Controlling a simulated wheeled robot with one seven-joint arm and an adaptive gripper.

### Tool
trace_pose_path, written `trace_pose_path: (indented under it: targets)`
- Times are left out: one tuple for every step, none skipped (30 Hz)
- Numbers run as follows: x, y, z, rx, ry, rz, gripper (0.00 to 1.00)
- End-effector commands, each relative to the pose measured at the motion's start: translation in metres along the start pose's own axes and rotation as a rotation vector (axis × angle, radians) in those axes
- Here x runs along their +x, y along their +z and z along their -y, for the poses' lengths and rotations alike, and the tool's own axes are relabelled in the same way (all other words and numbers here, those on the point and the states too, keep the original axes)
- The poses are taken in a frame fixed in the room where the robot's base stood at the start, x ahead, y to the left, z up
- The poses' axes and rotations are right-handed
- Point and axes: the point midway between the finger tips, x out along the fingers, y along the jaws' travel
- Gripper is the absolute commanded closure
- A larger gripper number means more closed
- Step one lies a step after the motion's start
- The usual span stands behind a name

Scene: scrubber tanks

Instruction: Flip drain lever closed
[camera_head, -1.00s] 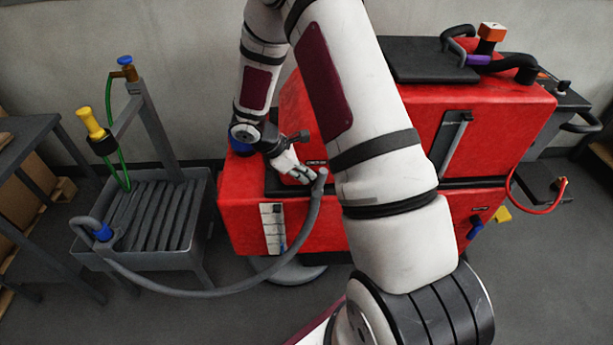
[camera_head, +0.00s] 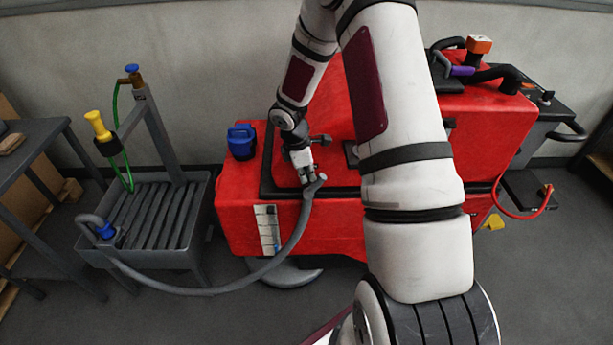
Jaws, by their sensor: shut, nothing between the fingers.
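The red scrubber machine (camera_head: 340,215) stands in the middle, with a grey drain hose (camera_head: 285,255) running from its front face to the trough on the left. My gripper (camera_head: 313,182) is shut and empty, pointing down at the hose's upper end (camera_head: 319,182); I cannot tell whether they touch. A dark knob (camera_head: 320,140) sits just above my gripper. I cannot pick out the drain lever with certainty; part of the machine's front is hidden behind my arm.
A grey slatted trough (camera_head: 205,222) stands left, with a green hose and yellow nozzle (camera_head: 97,124). A blue cap (camera_head: 242,142) rises from the machine's left top. A yellow piece (camera_head: 493,222) and a red hose (camera_head: 520,213) are at right. Floor in front is clear.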

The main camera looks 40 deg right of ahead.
Motion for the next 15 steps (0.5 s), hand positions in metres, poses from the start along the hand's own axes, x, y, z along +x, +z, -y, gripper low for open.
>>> trace_pose_path:
  targets:
    - [-0.001, 0.007, 0.003, 0.01, 0.001, -0.031, 1.0]
    - [0.0, 0.008, 0.003, 0.014, 0.003, -0.05, 1.0]
    - [0.001, 0.01, 0.004, 0.017, 0.007, -0.075, 1.0]
    - [0.001, 0.012, 0.004, 0.019, 0.01, -0.094, 1.0]
    - [0.002, 0.013, 0.004, 0.022, 0.012, -0.112, 1.0]
    - [0.002, 0.013, 0.004, 0.016, 0.013, -0.11, 1.0]
    - [0.002, 0.013, 0.004, 0.015, 0.013, -0.108, 1.0]
    - [0.003, 0.015, 0.004, 0.014, 0.013, -0.107, 1.0]
    - [0.003, 0.017, 0.004, 0.014, 0.014, -0.107, 1.0]
    - [0.004, 0.018, 0.004, 0.015, 0.014, -0.107, 1.0]
    - [0.005, 0.02, 0.004, 0.015, 0.014, -0.106, 1.0]
    - [0.006, 0.022, 0.005, 0.015, 0.014, -0.106, 1.0]
    - [0.007, 0.023, 0.005, 0.014, 0.013, -0.106, 1.0]
    - [0.007, 0.025, 0.005, 0.014, 0.013, -0.106, 1.0]
    - [0.009, 0.027, 0.006, 0.015, 0.013, -0.106, 1.0]
